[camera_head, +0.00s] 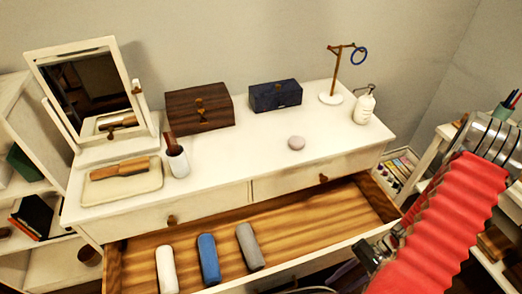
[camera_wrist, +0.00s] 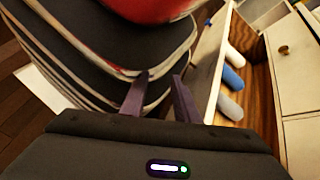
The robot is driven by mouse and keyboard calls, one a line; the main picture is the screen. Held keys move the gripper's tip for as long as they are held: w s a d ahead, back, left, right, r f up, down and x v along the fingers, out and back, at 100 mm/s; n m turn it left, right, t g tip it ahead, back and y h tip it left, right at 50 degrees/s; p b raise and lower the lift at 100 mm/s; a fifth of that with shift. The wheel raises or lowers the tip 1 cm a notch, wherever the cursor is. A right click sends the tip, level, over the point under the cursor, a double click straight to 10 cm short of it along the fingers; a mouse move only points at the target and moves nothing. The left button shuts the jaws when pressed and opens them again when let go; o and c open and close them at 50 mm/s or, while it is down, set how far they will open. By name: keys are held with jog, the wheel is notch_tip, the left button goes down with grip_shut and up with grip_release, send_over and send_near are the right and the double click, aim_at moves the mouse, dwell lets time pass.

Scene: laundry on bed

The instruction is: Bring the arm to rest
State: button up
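My gripper (camera_wrist: 159,86) shows in the wrist view with its two dark fingers apart and nothing between them. In the head view my arm, in a red ribbed sleeve, comes in from the right, and the dark gripper end (camera_head: 371,254) is near the front right of the open drawer (camera_head: 330,222). Whether it touches the drawer front cannot be told. In the wrist view the drawer is to the right of the fingers, with the rolls in it.
White (camera_head: 166,270), blue (camera_head: 208,259) and grey (camera_head: 250,247) rolls lie in the drawer. The dresser top (camera_head: 240,160) holds a mirror (camera_head: 90,85), two boxes (camera_head: 199,108) (camera_head: 275,95), a ring stand (camera_head: 332,97), a pump bottle (camera_head: 364,106) and a brush on a tray (camera_head: 122,188). Shelves stand at both sides.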

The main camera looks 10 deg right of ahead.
jog(key=w+r+n+t+h, duration=0.15)
jog(key=w+r+h, duration=0.25)
jog(key=r, duration=0.6)
jog(key=w+r+n+h, duration=0.3)
jog(key=w+r+h, duration=0.15)
jog(key=r, duration=0.55)
jog(key=a+r+n+t+h, duration=0.1)
jog(key=a+r+n+t, duration=0.1)
jog(key=a+r, duration=0.4)
jog(key=a+r+n+t+h, duration=0.1)
jog(key=a+r+n+t, duration=0.2)
jog(key=r, duration=1)
jog(key=a+t, duration=0.2)
jog(key=a, duration=0.2)
jog(key=shift+r, duration=0.15)
jog(key=shift+s+a+n, duration=0.1)
jog(key=shift+s+n, duration=0.1)
jog(key=shift+n, duration=0.05)
